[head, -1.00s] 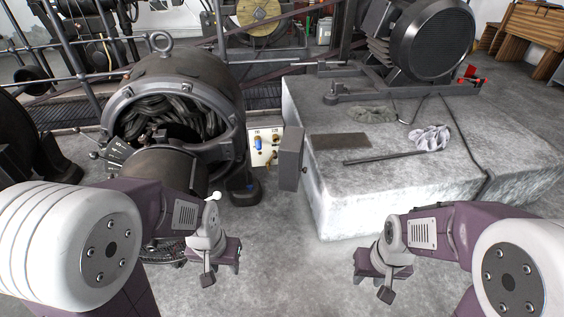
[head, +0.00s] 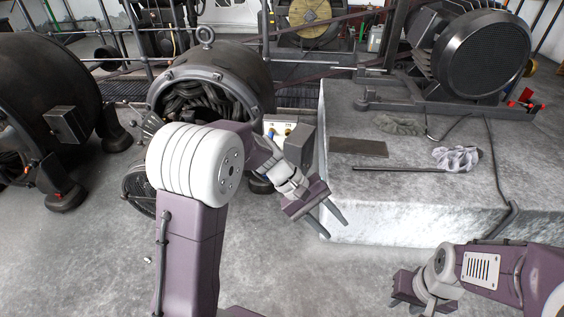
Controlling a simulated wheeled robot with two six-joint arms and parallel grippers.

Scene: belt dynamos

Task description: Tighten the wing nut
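A pale terminal panel (head: 279,125) is on the dynamo's (head: 225,75) right side, with its grey cover (head: 300,145) hanging open beside it. Small brass fittings (head: 288,132) and a blue part show on it; which one is the wing nut is too small to tell. My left arm partly hides the panel's lower edge. My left gripper (head: 332,227) is in front of and below the panel, its two fingers apart and empty, pointing down to the right. My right gripper (head: 405,301) is low at the right, far from the panel; its fingers are unclear.
A pale stone block (head: 400,220) stands right of the panel, with a dark plate (head: 358,147), a rod (head: 390,169), a crumpled rag (head: 456,158) and a motor (head: 484,55) on it. Another dark machine (head: 50,90) stands at left.

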